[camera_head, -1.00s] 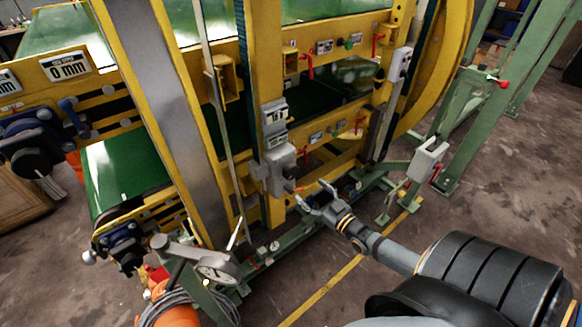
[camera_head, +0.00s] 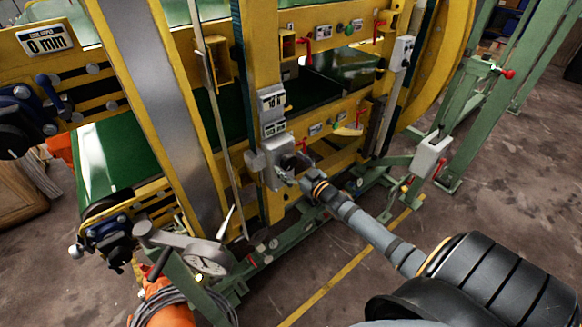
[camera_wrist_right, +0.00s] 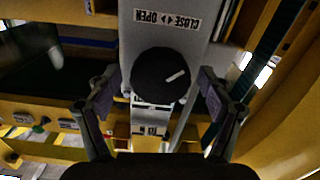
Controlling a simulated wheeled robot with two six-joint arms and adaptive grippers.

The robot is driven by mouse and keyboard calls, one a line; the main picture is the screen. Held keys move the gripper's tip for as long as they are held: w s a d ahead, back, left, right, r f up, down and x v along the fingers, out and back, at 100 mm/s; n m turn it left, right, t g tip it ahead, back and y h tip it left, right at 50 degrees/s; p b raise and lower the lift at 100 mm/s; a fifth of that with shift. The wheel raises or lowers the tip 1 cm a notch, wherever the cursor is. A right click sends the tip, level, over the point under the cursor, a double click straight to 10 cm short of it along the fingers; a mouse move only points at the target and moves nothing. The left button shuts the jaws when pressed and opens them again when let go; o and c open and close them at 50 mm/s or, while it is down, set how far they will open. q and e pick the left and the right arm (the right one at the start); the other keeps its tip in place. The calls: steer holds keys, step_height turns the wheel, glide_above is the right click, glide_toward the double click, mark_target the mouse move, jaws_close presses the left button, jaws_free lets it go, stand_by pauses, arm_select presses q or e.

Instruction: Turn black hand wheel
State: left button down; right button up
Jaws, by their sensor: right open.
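The black hand wheel (camera_wrist_right: 161,75) is a round black knob with a white mark, in the middle of the right wrist view. It sits on a grey box (camera_wrist_right: 195,35) under a label reading "CLOSE OPEN", upside down in that view. My right gripper (camera_wrist_right: 158,98) is open, with one finger on each side of the wheel. I cannot tell whether the fingers touch it. In the head view my right gripper (camera_head: 297,178) is at the front of the grey box (camera_head: 268,160) on the yellow frame, and the wheel is partly hidden there. My left gripper is not in view.
A yellow machine frame (camera_head: 243,100) with red levers (camera_head: 308,31) stands around the box. Green posts (camera_head: 475,120) stand right. The floor (camera_head: 490,200) at right is clear.

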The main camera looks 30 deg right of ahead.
steer(key=shift+c, duration=1)
steer(key=c, duration=1)
steer(key=shift+o, duration=0.2)
steer(key=m+b, duration=0.2)
steer(key=m, duration=0.3)
steer(key=shift+f, duration=0.1)
steer(key=m+b, duration=0.1)
steer(key=m, duration=0.5)
